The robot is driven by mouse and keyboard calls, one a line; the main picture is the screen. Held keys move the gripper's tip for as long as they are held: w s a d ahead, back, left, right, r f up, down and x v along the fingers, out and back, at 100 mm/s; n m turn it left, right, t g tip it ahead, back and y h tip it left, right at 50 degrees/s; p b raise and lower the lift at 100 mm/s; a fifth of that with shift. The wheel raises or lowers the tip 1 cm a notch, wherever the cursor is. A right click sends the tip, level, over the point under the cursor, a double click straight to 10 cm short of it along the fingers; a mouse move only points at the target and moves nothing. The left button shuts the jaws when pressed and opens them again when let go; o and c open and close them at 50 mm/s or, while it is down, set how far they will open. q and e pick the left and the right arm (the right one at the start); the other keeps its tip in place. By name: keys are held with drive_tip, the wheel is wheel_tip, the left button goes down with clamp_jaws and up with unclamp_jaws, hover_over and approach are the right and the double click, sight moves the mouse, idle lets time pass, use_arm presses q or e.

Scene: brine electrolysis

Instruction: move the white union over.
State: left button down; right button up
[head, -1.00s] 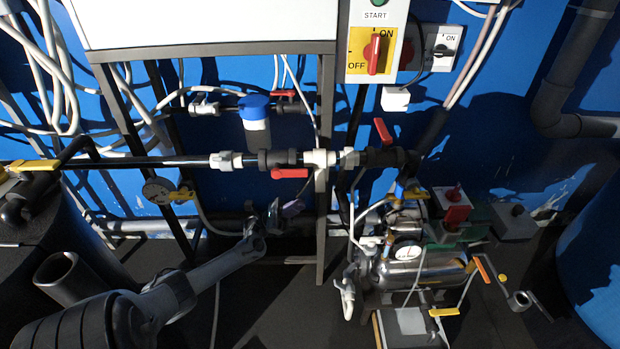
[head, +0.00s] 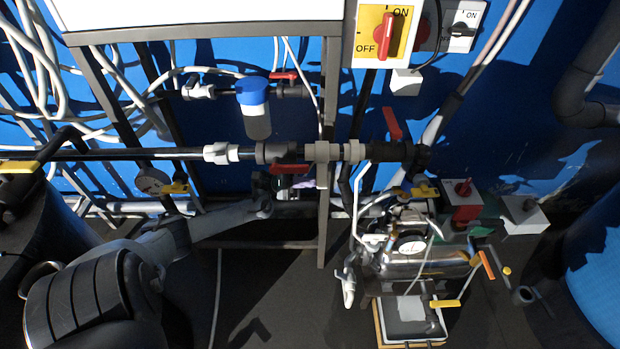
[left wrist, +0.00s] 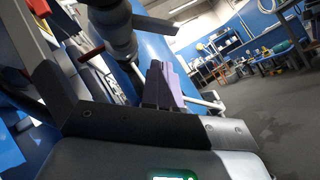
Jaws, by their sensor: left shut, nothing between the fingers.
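A black pipe runs across the head view with several white fittings on it. One white union-like fitting (head: 221,153) sits left of the red-handled valve (head: 290,168), and two more white collars (head: 335,151) sit right of it; I cannot tell which is the task's union. My left gripper (head: 290,186) is just below the valve in the picture, partly hidden, apart from the left fitting. In the left wrist view its dark and purple fingers (left wrist: 162,86) are shut and empty. My right gripper is in neither view.
A grey frame post (head: 325,215) stands right of my left gripper. A blue-capped filter (head: 254,108) is above the pipe. A metal pump unit (head: 405,265) stands at lower right.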

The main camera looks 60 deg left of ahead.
sight(322, 182)
use_arm(q)
drive_tip(key=shift+s+d+r, duration=0.25)
drive_tip(key=shift+d+r, duration=0.5)
drive_tip(key=shift+r, duration=0.1)
drive_tip(key=shift+s+d+r, duration=0.25)
drive_tip(key=shift+d+r, duration=0.45)
drive_tip(key=shift+r, duration=0.1)
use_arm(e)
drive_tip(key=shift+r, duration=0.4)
use_arm(q)
drive_tip(key=shift+p, duration=0.3)
